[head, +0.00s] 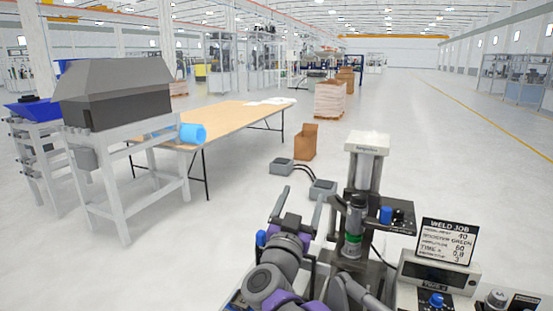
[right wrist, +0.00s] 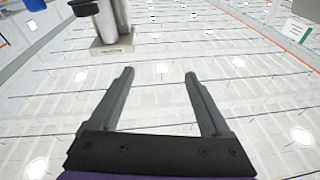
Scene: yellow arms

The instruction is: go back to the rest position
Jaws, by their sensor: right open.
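My right gripper (head: 299,205) stands upright at the lower middle of the head view, with its two fingers apart and nothing between them. In the right wrist view its fingers (right wrist: 160,85) are spread wide over bare background. The gripper is to the left of a welding press (head: 366,160), and in the head view there is a gap between them. Part of the press (right wrist: 112,30) also shows at the top of the right wrist view. My left gripper is not in view.
A "WELD JOB" sign (head: 447,241) stands behind a control box (head: 438,275) at lower right. A long wooden table (head: 225,120) and a grey machine (head: 115,92) stand left.

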